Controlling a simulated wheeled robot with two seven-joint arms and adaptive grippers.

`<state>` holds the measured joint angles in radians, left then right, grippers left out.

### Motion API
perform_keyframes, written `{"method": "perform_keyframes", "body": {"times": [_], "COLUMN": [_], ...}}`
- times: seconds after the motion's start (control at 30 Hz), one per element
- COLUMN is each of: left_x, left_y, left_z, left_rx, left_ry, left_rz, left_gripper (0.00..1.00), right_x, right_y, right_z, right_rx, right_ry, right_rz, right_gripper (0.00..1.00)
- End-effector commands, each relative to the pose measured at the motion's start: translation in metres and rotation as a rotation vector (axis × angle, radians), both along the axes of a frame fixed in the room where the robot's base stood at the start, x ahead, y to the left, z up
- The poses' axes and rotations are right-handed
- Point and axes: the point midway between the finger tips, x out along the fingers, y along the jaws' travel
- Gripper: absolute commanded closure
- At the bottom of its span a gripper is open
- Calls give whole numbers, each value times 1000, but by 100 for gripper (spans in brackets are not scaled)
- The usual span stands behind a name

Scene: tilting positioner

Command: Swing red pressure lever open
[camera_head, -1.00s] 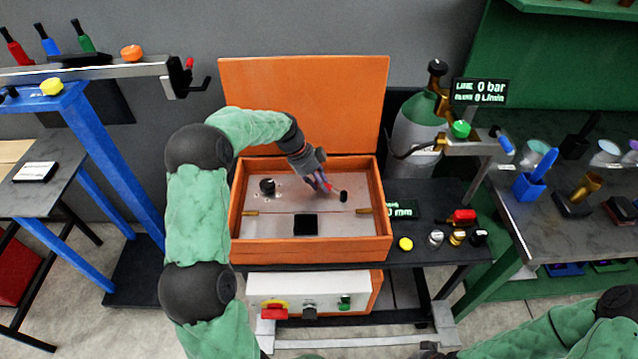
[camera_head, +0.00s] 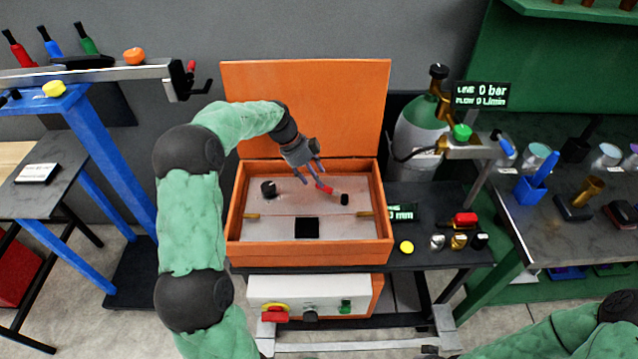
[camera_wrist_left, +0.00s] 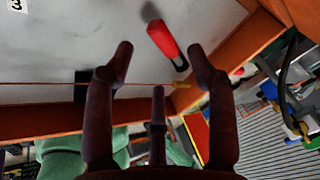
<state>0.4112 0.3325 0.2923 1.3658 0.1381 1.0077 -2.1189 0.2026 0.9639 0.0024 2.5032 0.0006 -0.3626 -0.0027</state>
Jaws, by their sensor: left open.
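The red pressure lever (camera_head: 324,188) is a short red bar with a black end, lying over the grey plate inside the open orange box (camera_head: 310,252). Its black end points to the right and toward the front in the head view. My left gripper (camera_head: 312,176) is open just above and behind the lever, with its fingers pointing down. In the left wrist view the lever (camera_wrist_left: 162,40) shows beyond the spread fingertips (camera_wrist_left: 160,55), between them in the picture and apart from them. My right gripper cannot be made out; only part of that arm shows at the lower right.
The orange lid (camera_head: 310,100) stands open behind the box. A black knob (camera_head: 268,188) and a black square (camera_head: 307,228) are on the plate. A gas cylinder (camera_head: 415,135) and small knobs (camera_head: 437,242) stand to the right. A blue frame (camera_head: 115,165) is at the left.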

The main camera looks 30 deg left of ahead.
Motion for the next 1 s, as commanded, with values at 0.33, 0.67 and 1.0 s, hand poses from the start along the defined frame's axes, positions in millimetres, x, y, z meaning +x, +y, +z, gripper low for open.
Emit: {"method": "perform_keyframes", "body": {"times": [0.33,0.67,1.0], "left_x": [-11,-14,-14], "left_y": [23,28,24], "left_z": [54,66,67], "left_rx": [1,-1,-34], "left_ry": [0,2,19], "left_rz": [0,-1,81], "left_gripper": [44,44,100], "right_x": [0,0,0], "right_y": [0,0,0], "right_z": [0,0,4], "right_rx": [0,0,0], "right_ry": [0,0,0], "right_rz": [0,0,0], "right_gripper": [100,100,100]}}
